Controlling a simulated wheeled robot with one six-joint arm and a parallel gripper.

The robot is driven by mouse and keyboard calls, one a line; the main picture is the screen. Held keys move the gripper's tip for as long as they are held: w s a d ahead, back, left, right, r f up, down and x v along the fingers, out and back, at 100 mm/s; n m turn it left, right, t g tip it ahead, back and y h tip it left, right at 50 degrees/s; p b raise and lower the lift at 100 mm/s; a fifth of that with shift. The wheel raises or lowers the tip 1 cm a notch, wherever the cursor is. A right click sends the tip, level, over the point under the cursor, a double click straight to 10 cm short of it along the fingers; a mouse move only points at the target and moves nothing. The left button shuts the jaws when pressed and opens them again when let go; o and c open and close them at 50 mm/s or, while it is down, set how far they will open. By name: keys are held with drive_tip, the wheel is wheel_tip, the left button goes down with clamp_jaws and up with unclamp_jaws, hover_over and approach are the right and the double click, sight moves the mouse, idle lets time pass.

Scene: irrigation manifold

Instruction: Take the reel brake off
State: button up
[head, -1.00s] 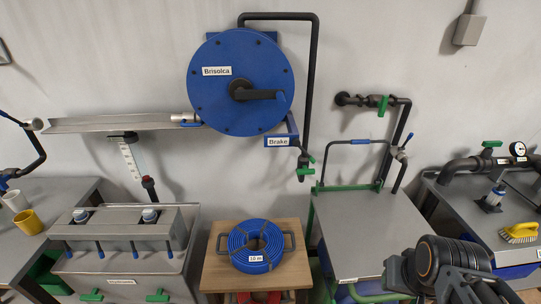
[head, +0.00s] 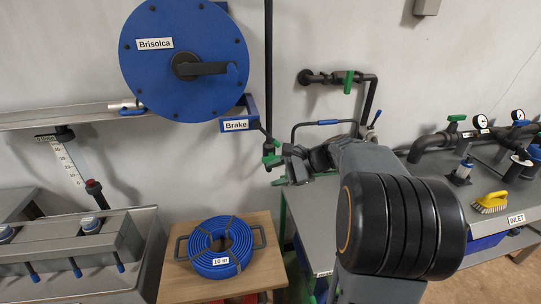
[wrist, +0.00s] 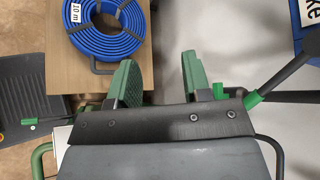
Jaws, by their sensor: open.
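The blue reel (head: 185,62) with its black crank hangs on the wall in the head view. Its blue bracket carries the Brake label (head: 236,125). A dark brake lever (head: 267,134) slopes down right from the bracket; it also shows in the wrist view (wrist: 284,69), at the right, outside my jaws. My gripper (head: 277,172) is just below the lever, close to the green-handled tap; its green fingers (wrist: 160,75) are apart with nothing between them. In the head view, my fingertips and the tap's green parts overlap, so contact cannot be told.
A wooden stand (head: 178,280) with a coiled blue hose (head: 220,246) is below left. A wall pipe with a green valve (head: 349,83) is right of my gripper. A blue-gripped bar (head: 328,122) rises behind my wrist.

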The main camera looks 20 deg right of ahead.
sight(279, 145)
drive_tip(key=w+d+m+t+y+b, duration=0.1)
drive_tip(key=w+d+m+t, duration=0.2)
drive_tip(key=d, duration=0.4)
drive_tip(key=w+d+m+t+y+b, duration=0.1)
drive_tip(key=w+d+m+t+b, duration=0.1)
drive_tip(key=d+m+t, duration=0.3)
drive_tip(key=shift+n+g, duration=0.5)
drive_tip(key=shift+n, duration=0.2)
drive_tip(key=x, duration=0.8)
drive_tip(key=d+p+x, duration=0.1)
drive_tip(key=x, duration=0.3)
drive_tip(key=shift+w+a+r, duration=0.15)
drive_tip(key=shift+w, duration=0.35)
clamp_jaws()
